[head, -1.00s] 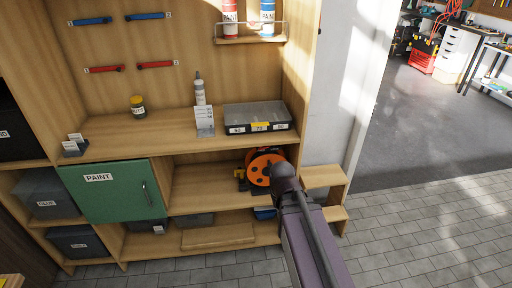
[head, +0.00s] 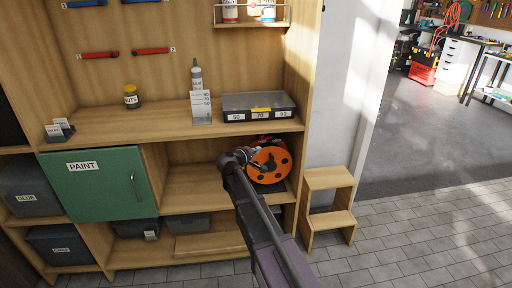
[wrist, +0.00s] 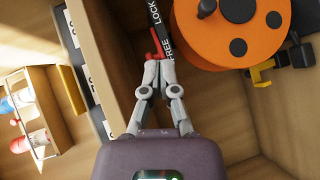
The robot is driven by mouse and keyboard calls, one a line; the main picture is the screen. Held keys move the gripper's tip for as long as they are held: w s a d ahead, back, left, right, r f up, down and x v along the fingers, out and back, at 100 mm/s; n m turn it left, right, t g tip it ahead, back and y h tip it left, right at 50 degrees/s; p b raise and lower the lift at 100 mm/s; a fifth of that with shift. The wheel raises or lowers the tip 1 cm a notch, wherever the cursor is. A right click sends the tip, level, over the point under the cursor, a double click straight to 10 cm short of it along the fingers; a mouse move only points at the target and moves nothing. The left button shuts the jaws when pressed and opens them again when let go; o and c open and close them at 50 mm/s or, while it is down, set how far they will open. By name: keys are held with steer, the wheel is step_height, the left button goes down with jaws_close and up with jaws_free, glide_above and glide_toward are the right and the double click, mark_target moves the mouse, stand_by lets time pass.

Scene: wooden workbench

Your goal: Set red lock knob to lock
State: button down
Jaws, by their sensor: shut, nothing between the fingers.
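The red lock knob (wrist: 155,45) shows in the wrist view as a narrow red piece beside a black strip (wrist: 158,14) lettered LOCK and FREE. The knob lies near the FREE lettering, partly hidden by my fingertips. My gripper (wrist: 154,68) is shut and empty, its tips right at the knob; I cannot tell whether they touch. An orange reel (wrist: 228,45) with dark round spots is to the right of the knob. In the head view my gripper (head: 250,157) is at the left of the orange reel (head: 278,166), inside the middle shelf.
Shelf boards are close above and below my arm. A dark organizer box (head: 258,105) sits on the shelf above the reel. A green PAINT door (head: 98,190) is to the left, and a wooden step stool (head: 329,180) stands to the right.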

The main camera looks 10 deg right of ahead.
steer(key=w+a+n+t+b, duration=0.3)
steer(key=w+a+n+t, duration=0.1)
steer(key=w+a, duration=0.2)
steer(key=shift+w+a+r+y, duration=0.15)
steer(key=shift+a+y, duration=0.15)
steer(key=shift+a, duration=0.15)
steer(key=shift+w+d, duration=0.1)
steer(key=x, duration=0.9)
steer(key=shift+s+d, duration=1.3)
steer(key=shift+d, duration=0.2)
steer(key=shift+s+a, duration=0.1)
steer(key=shift+a, duration=0.15)
